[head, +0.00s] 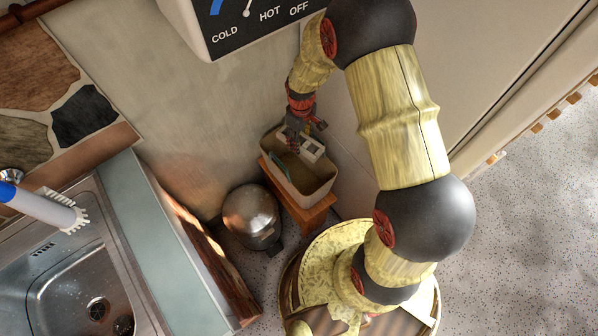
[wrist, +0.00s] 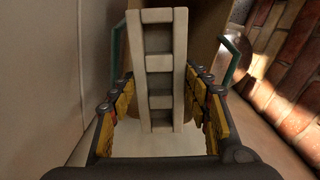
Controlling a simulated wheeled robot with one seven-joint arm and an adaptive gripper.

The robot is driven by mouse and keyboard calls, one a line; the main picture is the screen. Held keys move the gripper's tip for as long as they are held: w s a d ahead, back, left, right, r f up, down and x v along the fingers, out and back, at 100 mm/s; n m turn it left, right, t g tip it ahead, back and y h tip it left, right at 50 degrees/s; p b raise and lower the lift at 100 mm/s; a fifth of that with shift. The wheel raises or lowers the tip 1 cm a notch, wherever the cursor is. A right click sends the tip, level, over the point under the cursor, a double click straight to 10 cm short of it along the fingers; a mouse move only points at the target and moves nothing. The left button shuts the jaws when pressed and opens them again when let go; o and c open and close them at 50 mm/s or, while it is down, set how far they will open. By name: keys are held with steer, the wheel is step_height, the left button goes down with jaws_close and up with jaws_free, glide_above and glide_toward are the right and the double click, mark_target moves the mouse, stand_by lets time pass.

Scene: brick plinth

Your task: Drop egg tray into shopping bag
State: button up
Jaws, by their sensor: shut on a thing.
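The egg tray (head: 313,149) is a pale, ladder-like piece with square openings. It fills the middle of the wrist view (wrist: 158,128), between the two yellow-padded fingers. My gripper (head: 303,136) points down and is shut on the tray. It also shows in the wrist view (wrist: 162,85). The shopping bag (head: 318,191) is beige and open-topped, with teal handles, one on each side of the tray in the wrist view (wrist: 233,60). In the head view the tray overlaps the far part of the bag's opening. How deep it sits is hard to tell.
The bag stands on a small wooden stool (head: 311,215) near the wall. A round metal bin (head: 250,214) is to its left. A sink counter (head: 150,235) lies at the lower left. A white heater box (head: 240,28) hangs above. A brick surface (wrist: 292,85) is at the right in the wrist view.

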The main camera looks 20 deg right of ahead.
steer(key=o, duration=1.3)
steer(key=shift+r, duration=0.1)
step_height(320, 180, up, 7)
steer(key=shift+r, duration=0.2)
